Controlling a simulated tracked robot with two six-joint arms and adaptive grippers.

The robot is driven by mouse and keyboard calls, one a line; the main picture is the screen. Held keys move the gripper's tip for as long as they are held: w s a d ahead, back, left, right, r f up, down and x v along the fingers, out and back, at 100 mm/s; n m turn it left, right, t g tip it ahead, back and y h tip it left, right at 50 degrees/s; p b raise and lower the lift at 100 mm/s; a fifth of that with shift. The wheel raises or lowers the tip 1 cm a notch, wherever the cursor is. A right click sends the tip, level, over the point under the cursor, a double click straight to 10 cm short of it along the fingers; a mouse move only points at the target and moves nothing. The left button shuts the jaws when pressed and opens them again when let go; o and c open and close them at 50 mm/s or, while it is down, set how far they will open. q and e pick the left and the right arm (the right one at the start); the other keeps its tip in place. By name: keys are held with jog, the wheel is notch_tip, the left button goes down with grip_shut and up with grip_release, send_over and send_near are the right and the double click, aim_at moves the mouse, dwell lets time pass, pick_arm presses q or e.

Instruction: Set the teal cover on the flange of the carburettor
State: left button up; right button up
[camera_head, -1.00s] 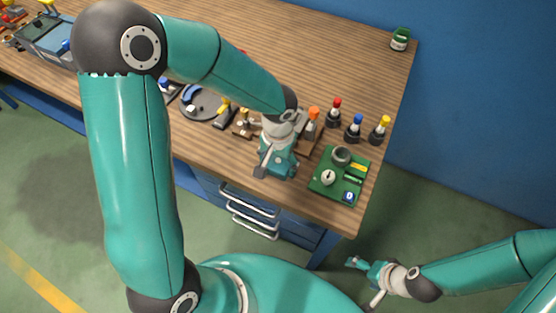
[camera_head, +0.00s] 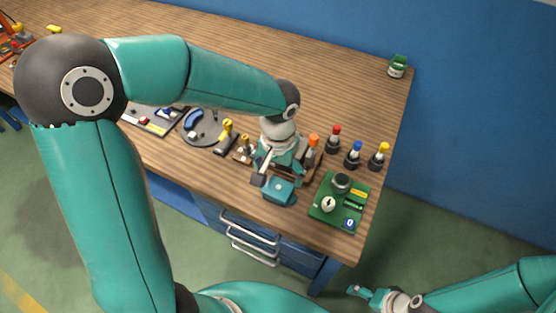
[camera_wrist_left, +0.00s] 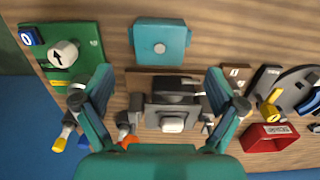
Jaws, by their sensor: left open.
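The teal cover (camera_head: 279,191) is a squarish block near the table's front edge; it also shows at the top of the left wrist view (camera_wrist_left: 160,28). My left gripper (camera_head: 283,166) is behind it in the head view and apart from it. In the left wrist view the left gripper (camera_wrist_left: 160,80) is open, its fingers spread wide. Between and beyond them is a dark grey block with a pale round part (camera_wrist_left: 172,112), which may be the carburettor. In the head view my gripper hides it. My right gripper (camera_head: 362,292) is off the table, low right; its fingers are too small to read.
A green board (camera_head: 326,215) with a dial and a round dark part lies to the right. Red, blue and yellow capped bottles (camera_head: 352,157) stand behind it. A dark round tray (camera_head: 203,128) and tools lie left. A green jar (camera_head: 397,68) stands at the back right.

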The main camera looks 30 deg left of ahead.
aim_at(278, 188)
pick_arm(q)
jog(key=shift+r, duration=2.2)
